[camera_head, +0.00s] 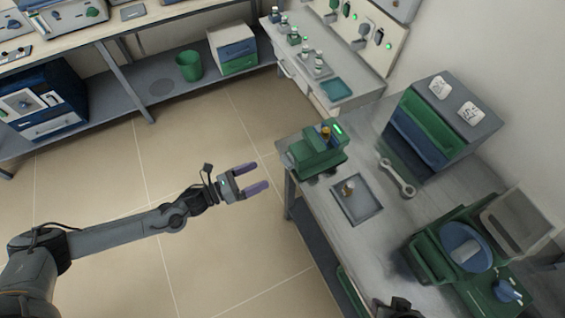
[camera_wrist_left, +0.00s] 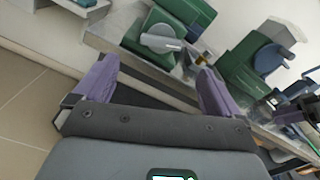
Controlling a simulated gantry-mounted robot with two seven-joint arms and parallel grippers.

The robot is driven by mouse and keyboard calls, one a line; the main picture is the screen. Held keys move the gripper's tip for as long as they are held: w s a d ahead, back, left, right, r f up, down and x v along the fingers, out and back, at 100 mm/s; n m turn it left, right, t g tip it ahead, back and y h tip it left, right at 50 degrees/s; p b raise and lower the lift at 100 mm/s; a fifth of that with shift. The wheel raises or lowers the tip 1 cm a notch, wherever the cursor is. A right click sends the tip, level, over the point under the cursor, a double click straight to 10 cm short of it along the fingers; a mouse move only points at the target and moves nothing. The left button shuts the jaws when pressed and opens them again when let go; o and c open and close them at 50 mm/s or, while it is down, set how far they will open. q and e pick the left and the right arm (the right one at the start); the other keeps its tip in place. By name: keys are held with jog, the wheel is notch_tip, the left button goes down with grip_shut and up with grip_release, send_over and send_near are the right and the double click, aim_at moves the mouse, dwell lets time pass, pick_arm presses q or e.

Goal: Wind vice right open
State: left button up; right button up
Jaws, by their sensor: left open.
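What looks like the vice is a green block-like device (camera_head: 318,155) at the near left corner of the right-hand bench, with an orange-brown knob and a green light on top. In the left wrist view a green body with a grey round part and bar (camera_wrist_left: 162,40) seems to be the same device. I cannot tell how far its jaws are apart. My left gripper (camera_head: 258,178) is open and empty, over the floor to the left of the bench and apart from the device. Its purple fingers frame the bench edge in the wrist view (camera_wrist_left: 155,85).
On the right-hand bench are a grey tray (camera_head: 344,208) with a small brass part, a wrench (camera_head: 397,178), a drawer cabinet (camera_head: 432,125) and a green machine with a blue disc (camera_head: 430,255). A green bin (camera_head: 189,66) stands on a low shelf. The middle floor is clear.

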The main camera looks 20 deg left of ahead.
aim_at(288, 162)
jog(key=shift+s+f+b, duration=0.2)
jog(key=shift+f+b, duration=0.1)
jog(key=shift+f, duration=0.1)
pick_arm(q)
jog(key=x, duration=0.9)
jog(key=shift+s, duration=0.1)
jog(key=shift+c, duration=0.2)
jog(key=c, duration=1)
pick_arm(e)
jog(key=shift+d, duration=0.1)
jog(key=shift+r, duration=0.1)
